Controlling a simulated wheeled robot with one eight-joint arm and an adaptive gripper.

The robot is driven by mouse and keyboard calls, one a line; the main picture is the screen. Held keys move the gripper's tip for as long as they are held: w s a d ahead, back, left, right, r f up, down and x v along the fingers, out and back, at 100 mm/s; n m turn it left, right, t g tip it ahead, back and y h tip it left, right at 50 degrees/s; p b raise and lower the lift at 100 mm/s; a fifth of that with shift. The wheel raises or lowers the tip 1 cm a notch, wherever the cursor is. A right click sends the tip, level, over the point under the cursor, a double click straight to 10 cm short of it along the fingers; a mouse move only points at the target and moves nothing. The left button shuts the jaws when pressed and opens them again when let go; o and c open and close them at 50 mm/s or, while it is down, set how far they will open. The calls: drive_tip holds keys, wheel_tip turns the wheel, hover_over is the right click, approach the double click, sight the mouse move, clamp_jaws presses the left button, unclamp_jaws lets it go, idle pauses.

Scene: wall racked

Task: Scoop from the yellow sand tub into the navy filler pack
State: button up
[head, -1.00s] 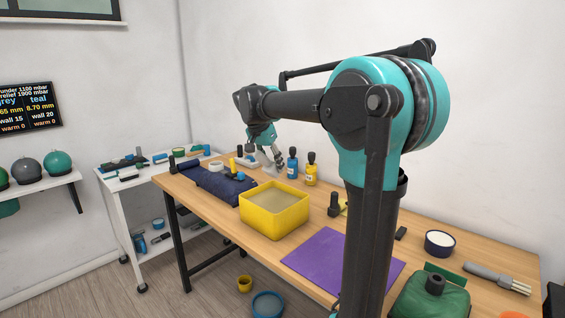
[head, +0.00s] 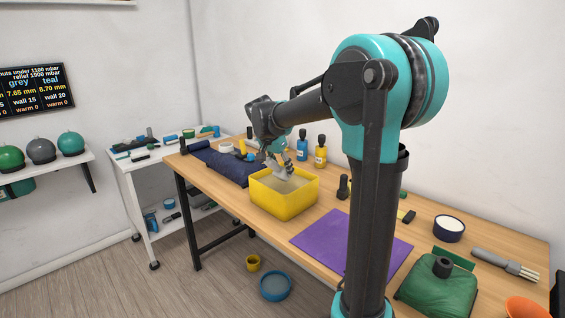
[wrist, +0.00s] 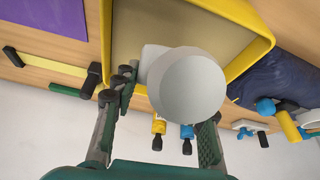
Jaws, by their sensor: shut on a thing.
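The yellow sand tub (head: 284,202) stands on the wooden bench, with tan sand (wrist: 195,25) inside. My gripper (head: 276,158) is over the tub's far side, shut on a pale grey-white scoop (wrist: 188,88). In the wrist view the round scoop is between the fingers and overlaps the tub's sand area (wrist: 140,20). I cannot tell whether it touches the sand or holds any. The navy filler pack (head: 222,166) lies left of the tub; it also shows in the wrist view (wrist: 268,78). Its opening is not clear.
Blue (head: 302,149) and yellow (head: 320,155) bottles stand behind the tub. A purple mat (head: 340,240) lies to its right. A black-knobbed item (head: 343,187) stands near the tub's right side. A green bag (head: 436,288) and white-filled bowl (head: 449,229) sit further right.

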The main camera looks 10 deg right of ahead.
drive_tip(key=shift+f, duration=1.9)
drive_tip(key=shift+f, duration=0.7)
drive_tip(key=shift+a, duration=0.1)
drive_tip(key=shift+s+a+r+t+h, duration=0.1)
drive_tip(key=shift+s+a+t+h, duration=0.05)
drive_tip(key=shift+t+h, duration=0.45)
drive_tip(key=shift+s+a+t+h, duration=0.1)
drive_tip(key=shift+t+h, duration=0.4)
drive_tip(key=shift+h, duration=0.1)
drive_tip(key=shift+s+r+t+h, duration=0.1)
drive_tip(key=shift+t+h, duration=0.5)
drive_tip(key=shift+h, duration=0.1)
clamp_jaws()
drive_tip(key=shift+r+t+h, duration=0.4)
drive_tip(key=shift+r, duration=1.8)
drive_tip(key=shift+r+t+h, duration=0.4)
drive_tip(key=shift+r, duration=1.75)
drive_tip(key=shift+r+t+h, duration=0.4)
drive_tip(key=shift+r, duration=1.8)
